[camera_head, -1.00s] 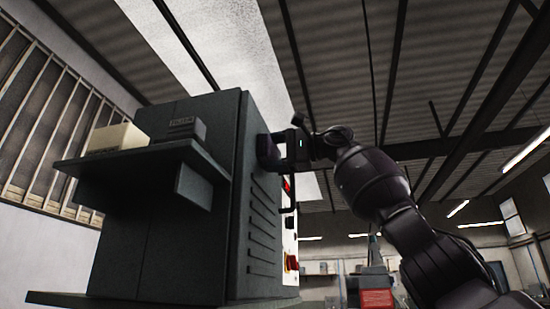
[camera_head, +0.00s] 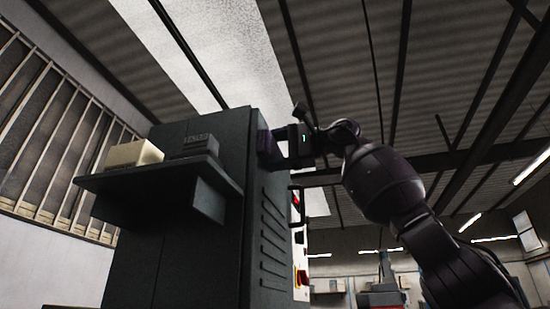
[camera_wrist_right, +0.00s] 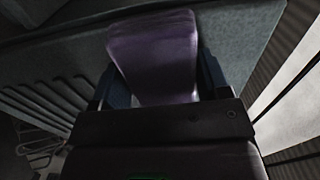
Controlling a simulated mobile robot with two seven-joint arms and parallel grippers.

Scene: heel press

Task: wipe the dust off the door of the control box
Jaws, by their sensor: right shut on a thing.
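The control box (camera_head: 180,255) is a tall dark grey-green cabinet with slanted vent slots on its side. A narrow pale face with a red and yellow switch (camera_head: 301,278) shows edge-on at its right. My right gripper (camera_head: 284,147) is at the upper part of the slotted side, shut on a dark purple pad. In the right wrist view the purple pad (camera_wrist_right: 152,55) sits between the fingers and lies over a grey-green surface (camera_wrist_right: 250,45). I cannot tell whether it touches. No dust can be made out. My left gripper is not in view.
A shelf (camera_head: 130,185) juts out from the box's left, carrying a cream block (camera_head: 135,154) and a dark grey block (camera_head: 194,146). A dark handle-like bar (camera_head: 297,205) stands out near the pale face. Open room lies to the right, around my arm.

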